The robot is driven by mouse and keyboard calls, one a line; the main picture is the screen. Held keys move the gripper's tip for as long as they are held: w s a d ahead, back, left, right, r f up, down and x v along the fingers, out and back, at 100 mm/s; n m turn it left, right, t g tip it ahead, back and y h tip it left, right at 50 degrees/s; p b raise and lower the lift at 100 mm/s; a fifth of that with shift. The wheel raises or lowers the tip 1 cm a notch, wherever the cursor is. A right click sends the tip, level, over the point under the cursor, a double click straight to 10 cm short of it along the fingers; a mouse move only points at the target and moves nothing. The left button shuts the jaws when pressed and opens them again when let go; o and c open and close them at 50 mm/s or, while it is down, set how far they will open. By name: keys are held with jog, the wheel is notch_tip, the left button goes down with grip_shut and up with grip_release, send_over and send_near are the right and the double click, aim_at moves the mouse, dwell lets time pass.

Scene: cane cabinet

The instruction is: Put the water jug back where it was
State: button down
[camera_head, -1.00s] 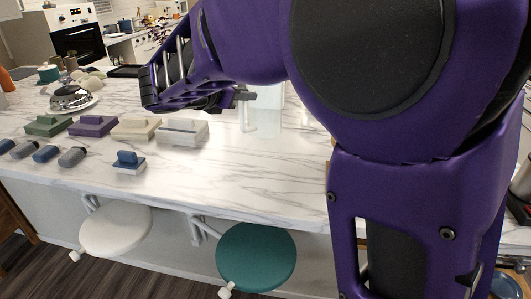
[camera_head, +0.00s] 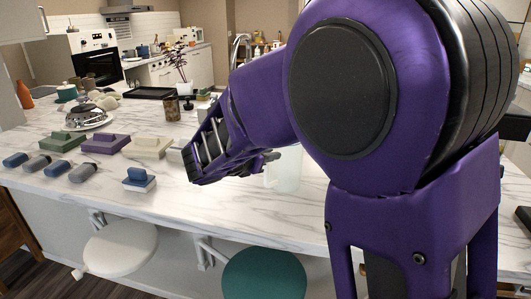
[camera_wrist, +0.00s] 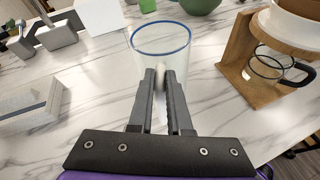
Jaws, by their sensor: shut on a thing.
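The water jug is a clear, pale cylinder with a blue rim (camera_wrist: 160,38) and a light handle. In the head view, the jug (camera_head: 285,172) shows in front of the marble counter (camera_head: 220,205), partly hidden by my arm. My gripper (camera_wrist: 161,76) is shut on the handle, on the side of the jug nearest the wrist camera. In the head view my gripper (camera_head: 268,157) reaches the jug from the left. The jug looks about upright. I cannot tell whether its base touches the counter.
A wooden stand with a glass vessel (camera_wrist: 268,70) is right of the jug in the wrist view. A pale lidded box (camera_wrist: 30,105) is to the left. Several butter dishes, including a green one (camera_head: 62,143), and a domed tray (camera_head: 85,115) occupy the counter's left. Stools (camera_head: 265,275) line its front.

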jog(key=shift+f, duration=0.1)
jog(key=c, duration=0.9)
grip_release()
jog(key=shift+o, duration=0.2)
jog(key=shift+r, duration=0.3)
jog(key=p+v, duration=0.1)
jog(key=v, duration=1.1)
jog(key=shift+f, duration=0.2)
